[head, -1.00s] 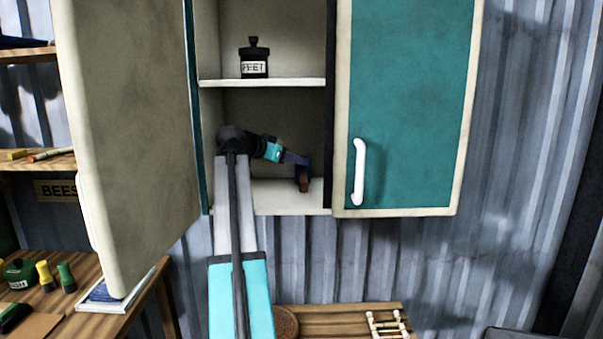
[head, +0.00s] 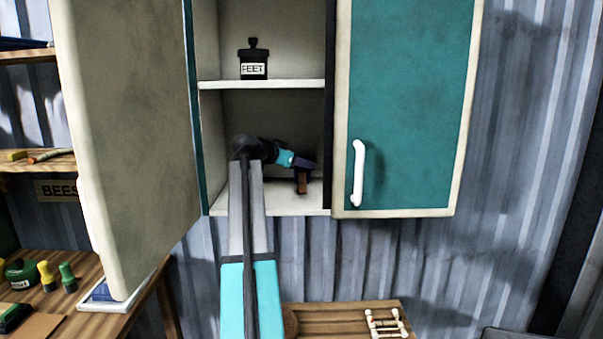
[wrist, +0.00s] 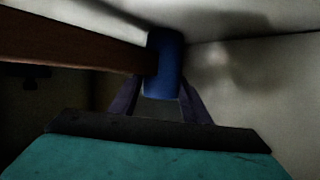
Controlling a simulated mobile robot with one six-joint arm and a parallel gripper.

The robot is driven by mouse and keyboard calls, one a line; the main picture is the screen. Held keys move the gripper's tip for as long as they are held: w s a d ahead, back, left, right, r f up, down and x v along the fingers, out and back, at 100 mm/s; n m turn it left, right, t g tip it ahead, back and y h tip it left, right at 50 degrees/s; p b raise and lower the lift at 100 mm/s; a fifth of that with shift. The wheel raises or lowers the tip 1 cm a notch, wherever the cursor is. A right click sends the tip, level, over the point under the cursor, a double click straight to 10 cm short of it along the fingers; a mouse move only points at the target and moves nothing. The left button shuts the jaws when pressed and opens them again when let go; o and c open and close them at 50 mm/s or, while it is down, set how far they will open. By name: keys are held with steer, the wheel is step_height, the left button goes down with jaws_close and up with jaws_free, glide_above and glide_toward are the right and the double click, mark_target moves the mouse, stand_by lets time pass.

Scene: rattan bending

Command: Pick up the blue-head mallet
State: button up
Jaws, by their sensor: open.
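The blue-head mallet (head: 302,185) is in the lower compartment of the open cabinet, at its right side. Its brown handle shows below my gripper (head: 301,162), and its head is mostly covered in the head view. In the wrist view the blue head (wrist: 166,68) is at or just beyond the fingertips of my gripper (wrist: 160,96). The brown handle runs off to the left. The two fingers are apart, one on each side of the head's near end. Whether they touch it I cannot tell.
The cabinet's shelf (head: 262,85) above holds a dark labelled jar (head: 253,62). The open left door (head: 130,130) and the closed teal right door (head: 410,110) flank the opening. A wooden table (head: 340,318) stands below.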

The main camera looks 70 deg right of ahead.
stand_by(0.3)
steer(key=c, duration=1)
steer(key=shift+r, duration=0.15)
steer(key=shift+r+b, duration=0.55)
steer(key=shift+r, duration=1.2)
steer(key=shift+a, duration=0.75)
steer(key=a+r+b, duration=0.1)
steer(key=a+b, duration=0.1)
steer(key=a, duration=1.2)
steer(key=shift+w+a+r, duration=0.15)
steer(key=shift+w+a, duration=0.1)
steer(key=shift+w, duration=0.1)
steer(key=shift+b, duration=0.3)
